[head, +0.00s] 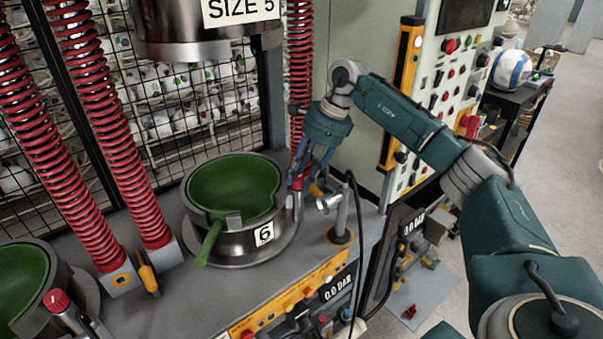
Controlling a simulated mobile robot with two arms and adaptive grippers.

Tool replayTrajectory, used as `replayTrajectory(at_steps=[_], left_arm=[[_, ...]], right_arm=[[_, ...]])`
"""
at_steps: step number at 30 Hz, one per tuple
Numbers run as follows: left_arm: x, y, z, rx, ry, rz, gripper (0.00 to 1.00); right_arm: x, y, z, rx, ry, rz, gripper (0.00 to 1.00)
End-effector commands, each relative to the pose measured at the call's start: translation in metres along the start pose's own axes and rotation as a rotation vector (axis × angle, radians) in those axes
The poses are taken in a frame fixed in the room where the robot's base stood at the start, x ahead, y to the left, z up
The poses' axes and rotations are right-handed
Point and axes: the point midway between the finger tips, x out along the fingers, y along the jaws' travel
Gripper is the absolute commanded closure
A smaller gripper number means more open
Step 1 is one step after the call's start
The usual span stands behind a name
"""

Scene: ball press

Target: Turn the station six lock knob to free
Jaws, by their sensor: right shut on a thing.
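The station six mould, a round steel holder with a green bowl (235,185) and a green handle, carries a "6" label (264,234) on its front. My right gripper (300,182) points down at the right side of this holder. Its fingers are shut on a small part there, which I take to be the station six lock knob; the fingers hide most of it. A little red and pale metal shows below the fingertips. The knob's setting cannot be read. My left gripper is not in view.
A metal post (341,222) with a cable stands just right of my right gripper. Red springs (103,130) rise at the left. A "SIZE 5" upper die hangs above. A similar red-topped knob (57,301) is at the lower left. A button panel (290,295) runs along the front.

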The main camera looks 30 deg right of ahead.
Motion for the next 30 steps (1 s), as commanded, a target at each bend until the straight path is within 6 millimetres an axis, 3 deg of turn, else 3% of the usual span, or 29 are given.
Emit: replayTrajectory(at_steps=[1, 16, 17, 19, 30], left_arm=[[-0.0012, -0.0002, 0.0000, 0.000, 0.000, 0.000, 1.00], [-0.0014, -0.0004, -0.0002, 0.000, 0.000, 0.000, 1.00], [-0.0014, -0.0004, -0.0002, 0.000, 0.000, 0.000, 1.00], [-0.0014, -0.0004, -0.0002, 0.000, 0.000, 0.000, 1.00], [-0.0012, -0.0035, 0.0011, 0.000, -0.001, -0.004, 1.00]], right_arm=[[-0.0065, -0.0046, 0.0069, -0.012, -0.019, -0.015, 0.98], [-0.0058, -0.0033, 0.0083, -0.032, -0.021, -0.005, 0.98], [-0.0058, -0.0033, 0.0084, -0.032, -0.021, -0.005, 0.70], [-0.0054, -0.0032, 0.0084, -0.032, -0.021, -0.005, 0.56], [-0.0074, -0.0018, 0.0048, -0.029, -0.012, 0.002, 0.55]])
